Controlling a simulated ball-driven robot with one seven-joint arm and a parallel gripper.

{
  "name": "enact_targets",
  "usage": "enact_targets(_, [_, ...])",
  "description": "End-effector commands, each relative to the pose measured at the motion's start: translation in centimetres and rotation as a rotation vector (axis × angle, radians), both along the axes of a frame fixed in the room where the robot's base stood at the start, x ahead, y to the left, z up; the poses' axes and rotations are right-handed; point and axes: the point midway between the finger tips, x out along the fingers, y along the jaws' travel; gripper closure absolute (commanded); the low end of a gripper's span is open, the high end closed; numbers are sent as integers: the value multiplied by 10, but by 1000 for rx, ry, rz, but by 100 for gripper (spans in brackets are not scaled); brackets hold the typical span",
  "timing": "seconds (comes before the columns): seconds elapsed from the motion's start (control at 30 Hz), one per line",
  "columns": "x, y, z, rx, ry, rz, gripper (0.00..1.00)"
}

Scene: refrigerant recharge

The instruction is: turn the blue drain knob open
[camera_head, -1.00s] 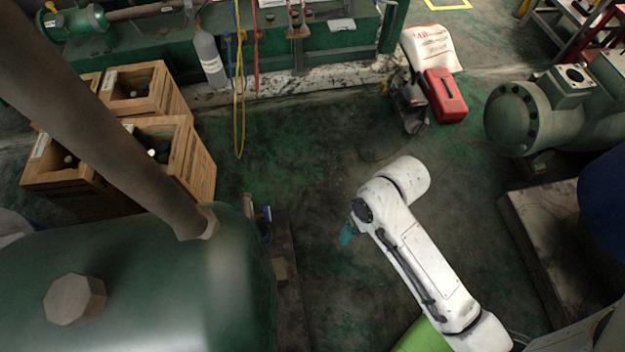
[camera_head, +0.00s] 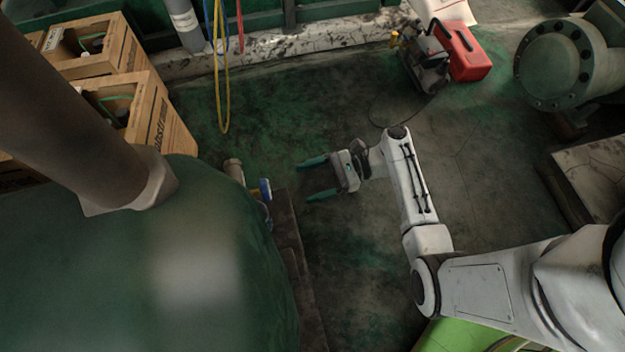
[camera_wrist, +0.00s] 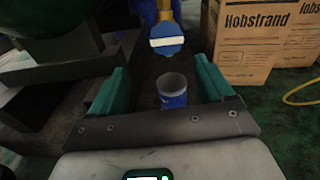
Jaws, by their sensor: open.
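The blue drain knob (camera_head: 265,189) is a small blue piece at the right end of the big green tank (camera_head: 210,270) in the head view. In the wrist view the blue knob (camera_wrist: 166,40) is a rounded disc with a white band, on a yellow stem. My gripper (camera_head: 312,180) is to its right, apart from it, with its fingers pointing left. The jaws are open and empty. In the wrist view the gripper (camera_wrist: 160,72) has a teal finger on each side, and the knob appears ahead between them.
A grey open cylinder with a blue band (camera_wrist: 172,90) shows below the knob. Yellow and blue hoses (camera_head: 222,90) hang at the back. A red case (camera_head: 463,52) stands farther back. Floor around my gripper is clear.

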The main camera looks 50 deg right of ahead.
Motion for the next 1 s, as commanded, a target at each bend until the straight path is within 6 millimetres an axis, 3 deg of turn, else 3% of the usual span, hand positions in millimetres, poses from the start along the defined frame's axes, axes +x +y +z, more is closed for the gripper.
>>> enact_targets(0.27, [10,-2,-3,80,10,-32,19])
enact_targets(1.0, [52,63,-5,77,10,-29,19])
